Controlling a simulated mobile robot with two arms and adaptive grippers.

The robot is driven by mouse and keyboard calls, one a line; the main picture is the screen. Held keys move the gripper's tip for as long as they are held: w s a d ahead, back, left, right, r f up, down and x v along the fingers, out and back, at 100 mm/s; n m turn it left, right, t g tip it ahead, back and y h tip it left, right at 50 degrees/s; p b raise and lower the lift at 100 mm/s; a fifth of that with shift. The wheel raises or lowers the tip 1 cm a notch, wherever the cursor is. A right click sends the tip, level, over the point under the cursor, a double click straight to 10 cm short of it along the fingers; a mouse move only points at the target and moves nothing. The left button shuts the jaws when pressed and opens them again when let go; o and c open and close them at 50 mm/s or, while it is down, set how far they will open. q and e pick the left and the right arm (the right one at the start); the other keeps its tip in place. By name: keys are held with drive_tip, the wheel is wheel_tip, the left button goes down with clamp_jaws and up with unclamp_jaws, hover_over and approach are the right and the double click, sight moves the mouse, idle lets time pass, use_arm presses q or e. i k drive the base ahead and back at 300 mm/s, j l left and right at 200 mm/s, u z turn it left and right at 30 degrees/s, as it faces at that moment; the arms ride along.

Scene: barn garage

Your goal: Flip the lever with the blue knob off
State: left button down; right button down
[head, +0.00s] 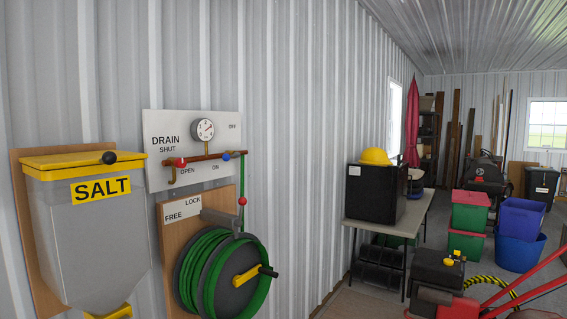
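A white panel (160,122) is fixed to the corrugated metal wall. A copper-coloured pipe (205,157) runs across it below a round gauge (202,128). A small blue knob (226,157) is at the right part of this pipe. The word ON is printed just below it, and faint lettering that seems to read OFF is above, near the panel's top right. The lever's exact angle is too small to tell. A red knob (181,161) is at the pipe's left, near the words DRAIN, SHUT and OPEN. Neither of my grippers is in view.
A yellow-lidded SALT bin (90,225) stands out from the wall at left. Below the panel is a green hose reel (228,276) with a yellow crank. To the right are a table (398,219), a black box with a yellow helmet (376,156), and coloured bins (521,219).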

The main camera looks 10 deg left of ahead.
sight(226, 157)
drive_tip(key=i+l+z, duration=0.1)
drive_tip(key=i+l, duration=0.2)
drive_tip(key=i, duration=0.15)
drive_tip(key=i+l+z, duration=0.1)
drive_tip(key=i+l, duration=0.15)
drive_tip(key=i, duration=0.15)
drive_tip(key=i+l+z, duration=0.1)
drive_tip(key=i+l, duration=0.15)
drive_tip(key=i, duration=0.2)
